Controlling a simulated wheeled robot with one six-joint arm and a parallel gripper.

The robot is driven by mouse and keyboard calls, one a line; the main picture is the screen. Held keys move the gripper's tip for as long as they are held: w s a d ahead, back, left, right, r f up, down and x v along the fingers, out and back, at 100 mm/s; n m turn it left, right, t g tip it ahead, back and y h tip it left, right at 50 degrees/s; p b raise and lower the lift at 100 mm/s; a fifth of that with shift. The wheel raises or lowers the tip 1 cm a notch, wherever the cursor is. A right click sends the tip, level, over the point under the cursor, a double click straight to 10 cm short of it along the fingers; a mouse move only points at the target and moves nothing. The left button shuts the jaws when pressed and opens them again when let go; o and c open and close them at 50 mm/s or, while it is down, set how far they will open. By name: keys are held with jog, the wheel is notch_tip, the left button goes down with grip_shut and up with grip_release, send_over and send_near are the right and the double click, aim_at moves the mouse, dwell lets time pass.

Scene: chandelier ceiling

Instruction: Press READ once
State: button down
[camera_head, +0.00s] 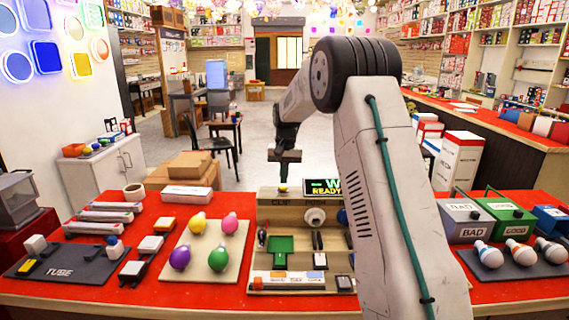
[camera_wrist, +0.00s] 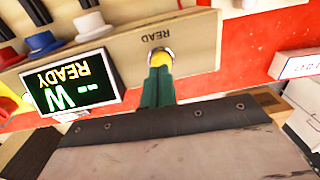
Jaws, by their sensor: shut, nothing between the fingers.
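The READ button is a yellow dome (camera_head: 283,187) at the back left of the tan test board (camera_head: 275,207) in the head view. In the wrist view, which is upside down, the yellow button (camera_wrist: 161,57) sits in a metal ring beside the printed word READ. My gripper (camera_head: 284,157) is shut and empty, above the button in the head view. In the wrist view its green fingertips (camera_wrist: 157,76) overlap the button's edge; I cannot tell whether they touch it. The black display (camera_head: 324,187) shows green READY and a W; my arm partly hides the board.
A pad with coloured bulbs (camera_head: 200,262) lies left of the board on the red table (camera_head: 135,293). Cardboard boxes (camera_head: 188,165) stand behind it. At right are grey and green bins (camera_head: 497,212) and white bulbs (camera_head: 517,250). In the wrist view, coloured hat-shaped knobs (camera_wrist: 92,25) stand near the display.

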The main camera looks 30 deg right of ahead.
aim_at(284, 187)
jog(key=shift+f, duration=0.6)
jog(key=shift+s+a+f, duration=0.1)
jog(key=shift+s+f, duration=0.05)
jog(key=shift+f, duration=0.95)
notch_tip(284, 187, up, 15)
jog(key=shift+d, duration=0.35)
